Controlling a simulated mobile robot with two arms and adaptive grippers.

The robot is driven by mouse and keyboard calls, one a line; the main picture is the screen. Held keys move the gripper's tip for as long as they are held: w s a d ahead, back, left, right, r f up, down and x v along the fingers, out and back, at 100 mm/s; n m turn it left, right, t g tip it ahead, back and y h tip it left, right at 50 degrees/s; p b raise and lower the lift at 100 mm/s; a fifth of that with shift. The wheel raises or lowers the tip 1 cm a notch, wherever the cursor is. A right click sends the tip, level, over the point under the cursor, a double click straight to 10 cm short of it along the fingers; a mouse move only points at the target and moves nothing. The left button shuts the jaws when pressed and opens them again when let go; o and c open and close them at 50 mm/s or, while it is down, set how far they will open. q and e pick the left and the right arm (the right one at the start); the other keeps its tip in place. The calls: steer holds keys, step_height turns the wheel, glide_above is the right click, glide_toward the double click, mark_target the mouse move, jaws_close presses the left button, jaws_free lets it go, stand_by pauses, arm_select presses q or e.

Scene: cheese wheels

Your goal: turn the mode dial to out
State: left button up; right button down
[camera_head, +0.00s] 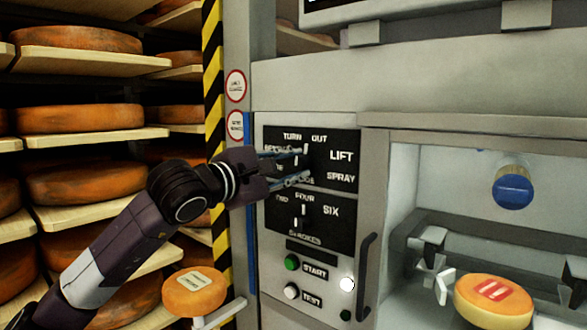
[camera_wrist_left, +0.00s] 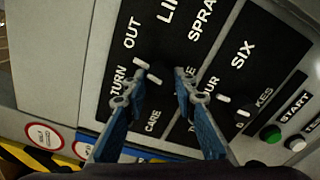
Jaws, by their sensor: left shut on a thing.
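The mode dial (camera_wrist_left: 160,74) is a dark knob with white marks on the upper black panel (camera_head: 343,170). The labels TURN, OUT, LIFT, SPRAY and CARE stand around it. My left gripper (camera_head: 303,163) comes in from the left and is shut on the dial. In the left wrist view its blue-grey fingers (camera_wrist_left: 158,84) stand on either side of the knob. One white mark (camera_head: 306,148) lies towards the gap between TURN and OUT; I cannot tell its exact setting. The fingers partly hide the dial and the labels on its left. My right gripper is not in view.
Below is a strokes dial (camera_head: 300,216), then the START button (camera_head: 291,263) and TEST button (camera_head: 291,291). A dark door handle (camera_head: 366,275) stands at the right. A cheese wheel (camera_head: 494,301) sits in the machine bay. Shelves of cheese wheels (camera_head: 80,118) fill the left.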

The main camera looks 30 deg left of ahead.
arm_select(q)
steer(key=shift+m, duration=1.1)
steer(key=o, duration=1.1)
steer(key=shift+s, duration=0.1)
